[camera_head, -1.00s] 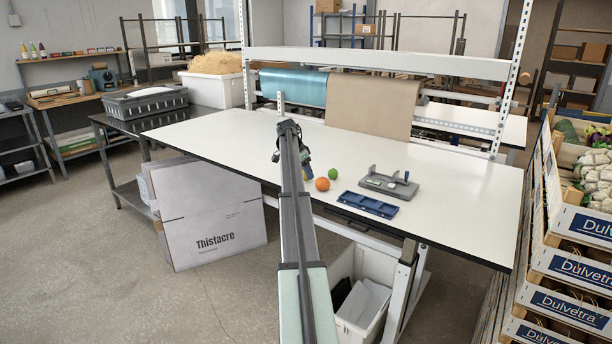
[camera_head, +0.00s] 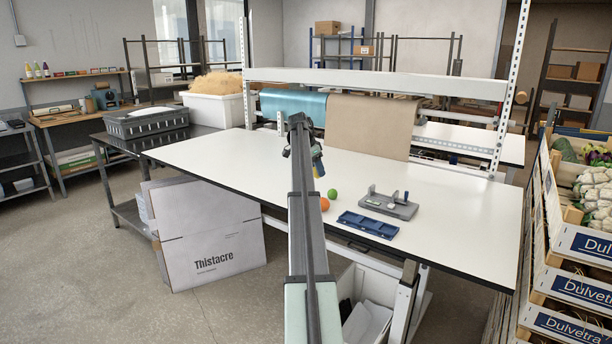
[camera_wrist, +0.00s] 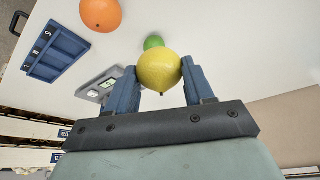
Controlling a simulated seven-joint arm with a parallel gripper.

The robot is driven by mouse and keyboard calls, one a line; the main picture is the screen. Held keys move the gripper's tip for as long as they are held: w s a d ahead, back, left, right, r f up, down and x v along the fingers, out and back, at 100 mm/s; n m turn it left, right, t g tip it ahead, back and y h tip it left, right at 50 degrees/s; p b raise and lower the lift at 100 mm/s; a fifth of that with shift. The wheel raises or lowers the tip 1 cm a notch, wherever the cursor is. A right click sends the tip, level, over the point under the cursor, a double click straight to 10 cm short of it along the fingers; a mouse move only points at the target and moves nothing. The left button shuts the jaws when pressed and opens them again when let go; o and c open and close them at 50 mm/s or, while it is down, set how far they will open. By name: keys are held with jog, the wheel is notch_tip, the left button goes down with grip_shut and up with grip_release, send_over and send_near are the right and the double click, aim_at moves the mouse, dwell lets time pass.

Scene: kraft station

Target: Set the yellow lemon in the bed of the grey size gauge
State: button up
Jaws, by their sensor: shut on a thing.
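The yellow lemon (camera_wrist: 160,71) is between the two blue fingers of my gripper (camera_wrist: 160,84) in the wrist view, and the gripper is shut on it. In the head view my gripper (camera_head: 317,163) is above the white table, mostly hidden behind my arm, and the lemon cannot be made out there. The grey size gauge (camera_head: 388,206) stands on the table to the right of my gripper. It also shows in the wrist view (camera_wrist: 98,88), partly covered by the left finger.
An orange (camera_head: 325,204) and a green lime (camera_head: 332,193) lie on the table between my gripper and the gauge. A blue tray (camera_head: 367,225) with marked compartments lies in front of the gauge. The table top (camera_head: 460,210) is clear to the right.

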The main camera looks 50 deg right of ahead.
jog(key=s+d+m+g+y, duration=0.1)
jog(key=s+d+m, duration=0.2)
jog(key=s+d, duration=0.4)
jog(key=s+d+m+g+y, duration=0.1)
jog(key=s+d+m, duration=0.3)
jog(key=s, duration=1.1)
jog(key=shift+d+f, duration=0.3)
jog(key=shift+d, duration=1.05)
jog(key=shift+f, duration=0.1)
jog(key=shift+f, duration=2.6)
jog(key=shift+f, duration=0.7)
jog(key=o, duration=1.1)
jog(key=shift+o, duration=0.2)
